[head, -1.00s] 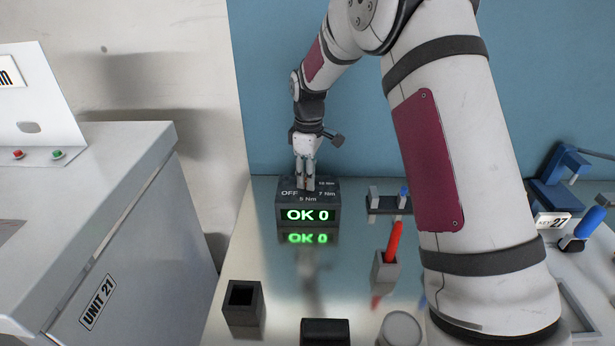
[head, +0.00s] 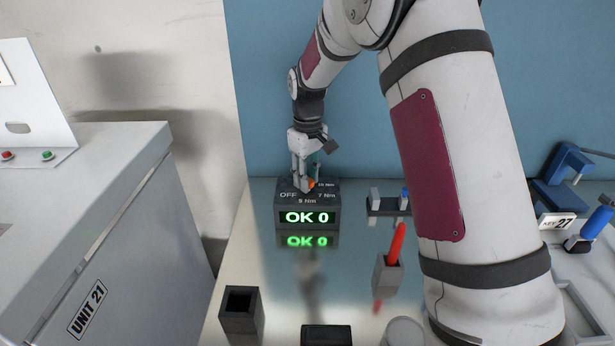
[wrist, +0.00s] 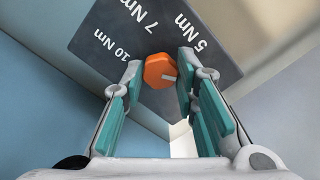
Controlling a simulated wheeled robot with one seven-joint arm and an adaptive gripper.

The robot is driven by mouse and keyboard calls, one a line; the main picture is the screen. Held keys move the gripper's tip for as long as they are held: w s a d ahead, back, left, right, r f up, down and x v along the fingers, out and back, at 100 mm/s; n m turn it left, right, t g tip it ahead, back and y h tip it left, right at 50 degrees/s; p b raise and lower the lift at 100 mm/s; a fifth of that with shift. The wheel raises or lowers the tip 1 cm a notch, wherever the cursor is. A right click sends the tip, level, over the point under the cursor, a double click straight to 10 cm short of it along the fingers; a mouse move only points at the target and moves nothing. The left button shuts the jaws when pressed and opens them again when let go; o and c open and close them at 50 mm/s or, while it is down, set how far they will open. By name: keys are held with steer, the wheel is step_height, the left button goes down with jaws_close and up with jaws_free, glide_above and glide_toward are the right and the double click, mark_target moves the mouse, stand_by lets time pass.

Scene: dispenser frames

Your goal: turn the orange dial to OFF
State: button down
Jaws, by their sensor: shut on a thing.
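The orange dial (head: 311,184) sits on top of a dark dispenser box (head: 283,215), whose green display reads "OK 0". In the wrist view the dial (wrist: 156,68) is a faceted knob with a short pale mark pointing right, past the 5 Nm label side. The 10 Nm, 7 Nm and 5 Nm labels show there; OFF does not. In the head view, OFF (head: 288,195) is on the left of the box top. My gripper (head: 304,187) points down over the box, its fingers on either side of the dial and shut on it.
A holder with a red-orange tool (head: 397,244) and a small rack (head: 386,206) stand right of the box. An empty dark square holder (head: 240,311) is at the front left. The table between is clear.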

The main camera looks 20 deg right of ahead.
steer(key=c, duration=1.3)
jaws_free()
step_height(320, 180, up, 12)
